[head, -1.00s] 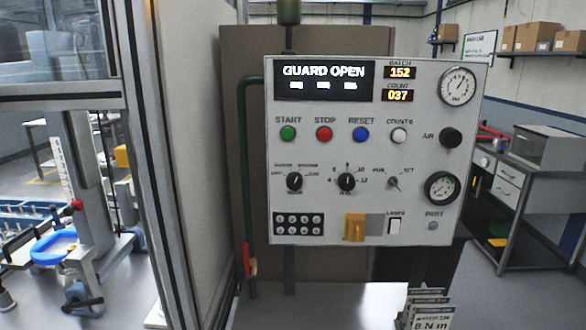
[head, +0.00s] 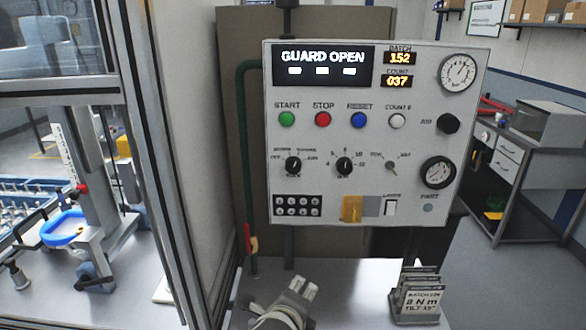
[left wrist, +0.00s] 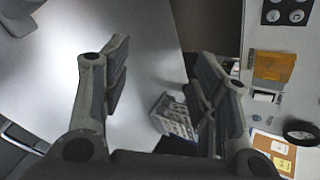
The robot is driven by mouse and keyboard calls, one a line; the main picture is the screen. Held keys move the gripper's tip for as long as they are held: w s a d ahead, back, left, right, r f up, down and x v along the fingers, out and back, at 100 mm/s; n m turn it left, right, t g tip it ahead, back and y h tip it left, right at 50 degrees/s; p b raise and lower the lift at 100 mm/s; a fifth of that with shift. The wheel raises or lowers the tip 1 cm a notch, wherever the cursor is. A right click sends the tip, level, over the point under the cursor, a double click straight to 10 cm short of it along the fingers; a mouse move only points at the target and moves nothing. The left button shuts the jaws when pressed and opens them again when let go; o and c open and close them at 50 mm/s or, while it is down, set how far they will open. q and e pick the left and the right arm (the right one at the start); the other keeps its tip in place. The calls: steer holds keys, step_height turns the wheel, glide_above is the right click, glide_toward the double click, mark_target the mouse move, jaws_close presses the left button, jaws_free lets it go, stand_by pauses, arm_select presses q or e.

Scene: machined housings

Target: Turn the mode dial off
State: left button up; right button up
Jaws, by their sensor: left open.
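The mode dial (head: 293,164) is a black round knob at the lower left of the white control panel (head: 445,100). Small labels arc around it, with one that looks like OFF at its left; its exact pointer setting is too small to tell. A similar black dial (head: 344,166) is to its right. My left gripper (head: 303,287) is low in the head view, below the panel and apart from the dial. In the left wrist view the same gripper (left wrist: 165,85) is open and empty, its two fingers wide apart. My right gripper is not in view.
The panel also has a green START button (head: 287,119), a small switch (head: 391,168), a yellow flap (head: 352,208) and gauges. A card holder (head: 416,295) stands on the table (head: 350,275) at right. A green pipe (head: 245,150) runs along the panel's left side.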

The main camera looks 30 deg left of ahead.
arm_select(q)
steer(key=w+a+r+m+t+y, duration=0.2)
steer(key=w+r+m, duration=0.15)
steer(key=r, duration=0.25)
steer(key=w+a+r+m+t+y, duration=0.1)
steer(key=w+a+r+m, duration=0.1)
steer(key=r+m, duration=0.35)
steer(key=m+t+y, duration=0.2)
steer(key=m, duration=0.1)
glide_toward(293, 166)
steer(key=shift+n, duration=0.3)
steer(key=p+x, duration=0.2)
steer(key=x, duration=0.5)
steer(key=shift+w+a+p, duration=0.15)
steer(key=shift+p, duration=0.2)
steer(key=shift+w+a, duration=0.3)
steer(key=shift+w, duration=0.35)
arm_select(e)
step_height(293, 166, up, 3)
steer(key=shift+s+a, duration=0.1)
arm_select(q)
steer(key=c, duration=1)
